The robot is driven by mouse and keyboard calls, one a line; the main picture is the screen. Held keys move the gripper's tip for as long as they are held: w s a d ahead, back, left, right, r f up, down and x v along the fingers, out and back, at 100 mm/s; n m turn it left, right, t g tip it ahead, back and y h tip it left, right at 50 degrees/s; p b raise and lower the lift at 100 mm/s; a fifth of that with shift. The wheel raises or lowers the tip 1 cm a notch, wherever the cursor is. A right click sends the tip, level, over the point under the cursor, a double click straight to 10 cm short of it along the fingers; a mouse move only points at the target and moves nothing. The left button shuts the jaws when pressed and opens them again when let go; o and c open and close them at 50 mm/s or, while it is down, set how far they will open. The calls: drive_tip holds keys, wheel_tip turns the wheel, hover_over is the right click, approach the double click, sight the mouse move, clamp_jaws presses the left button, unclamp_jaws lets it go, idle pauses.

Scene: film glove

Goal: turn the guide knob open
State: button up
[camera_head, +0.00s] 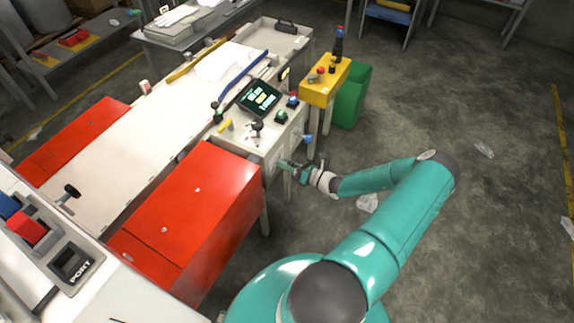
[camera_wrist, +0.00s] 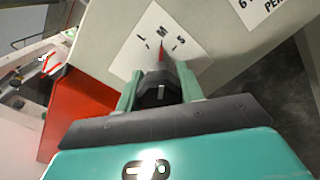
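The guide knob (camera_wrist: 158,92) is a dark knob on the pale side face of the machine. It has a red pointer (camera_wrist: 161,55) by a white label (camera_wrist: 160,40) that reads L, M, S. The pointer is at about the M. My gripper (camera_wrist: 160,82) has one green finger on each side of the knob. The knob fills the space between the fingers, and they look closed on its sides. In the head view my gripper (camera_head: 287,167) reaches the machine's side below the control panel; the knob is hidden there.
The control panel (camera_head: 262,118) with a screen and buttons is above my gripper. A red cover (camera_head: 195,205) is left of it. A yellow box (camera_head: 325,85) and green bin (camera_head: 352,97) stand behind to the right. The floor at right is mostly clear.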

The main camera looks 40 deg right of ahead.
drive_tip(key=c, duration=0.3)
